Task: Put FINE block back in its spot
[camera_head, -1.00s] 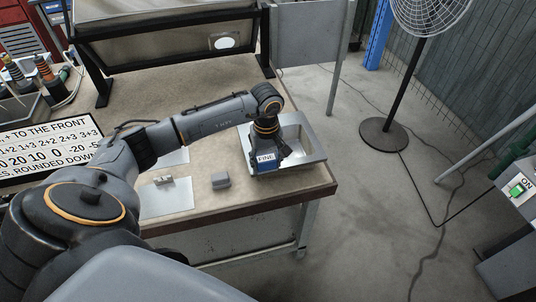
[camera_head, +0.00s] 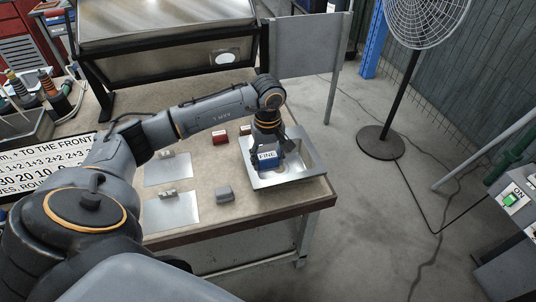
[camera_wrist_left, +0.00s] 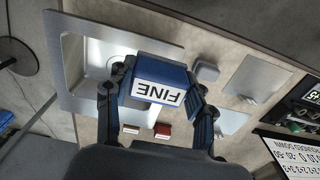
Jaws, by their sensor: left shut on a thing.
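The FINE block (camera_head: 267,158) is blue with a white label reading FINE. It is in my left gripper (camera_head: 268,148), over the left part of the metal sink (camera_head: 312,178) in the head view. In the left wrist view the block (camera_wrist_left: 160,88) sits between the two fingers of the gripper (camera_wrist_left: 156,78), its label upside down. The sink's rim (camera_wrist_left: 63,40) shows behind and left of it. The block's height above the sink is hard to tell. My right gripper is not in view.
A grey block (camera_head: 224,194) lies left of the sink. Two metal plates (camera_head: 165,172) lie further left. The table's front edge is close to the sink.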

